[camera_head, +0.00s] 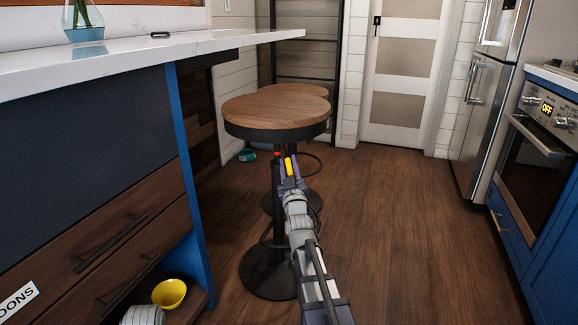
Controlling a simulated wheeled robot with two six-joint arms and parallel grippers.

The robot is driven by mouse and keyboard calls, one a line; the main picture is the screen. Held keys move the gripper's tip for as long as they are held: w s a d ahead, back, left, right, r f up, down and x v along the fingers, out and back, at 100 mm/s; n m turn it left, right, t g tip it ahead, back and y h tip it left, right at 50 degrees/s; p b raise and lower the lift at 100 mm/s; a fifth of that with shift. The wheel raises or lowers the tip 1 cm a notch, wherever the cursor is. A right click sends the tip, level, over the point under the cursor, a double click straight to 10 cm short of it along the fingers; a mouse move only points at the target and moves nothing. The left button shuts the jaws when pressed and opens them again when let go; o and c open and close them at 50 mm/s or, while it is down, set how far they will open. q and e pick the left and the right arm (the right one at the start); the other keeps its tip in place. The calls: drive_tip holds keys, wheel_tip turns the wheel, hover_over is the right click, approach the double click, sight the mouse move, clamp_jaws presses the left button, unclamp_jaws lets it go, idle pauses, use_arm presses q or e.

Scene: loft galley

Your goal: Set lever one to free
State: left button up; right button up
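The near bar stool (262,112) has a round wooden seat and a black post and base. A small red piece (277,153) and a yellow piece (289,167) show just under its seat, by the post. Which of them is lever one I cannot tell. My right gripper (287,160) reaches up from below to this spot. Its two dark purple fingers stand slightly apart, with the yellow piece showing between them. Whether they press on it is too small to see.
A second stool stands close behind. A white counter (120,62) with a glass vase (84,22) overhangs at left. A yellow bowl (169,293) sits low at left. Oven (537,170) and fridge (487,100) line the right. The wooden floor (400,225) between is clear.

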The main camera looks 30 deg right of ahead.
drive_tip(key=b+v, duration=0.2)
drive_tip(key=v, duration=0.6)
drive_tip(key=shift+b, duration=0.4)
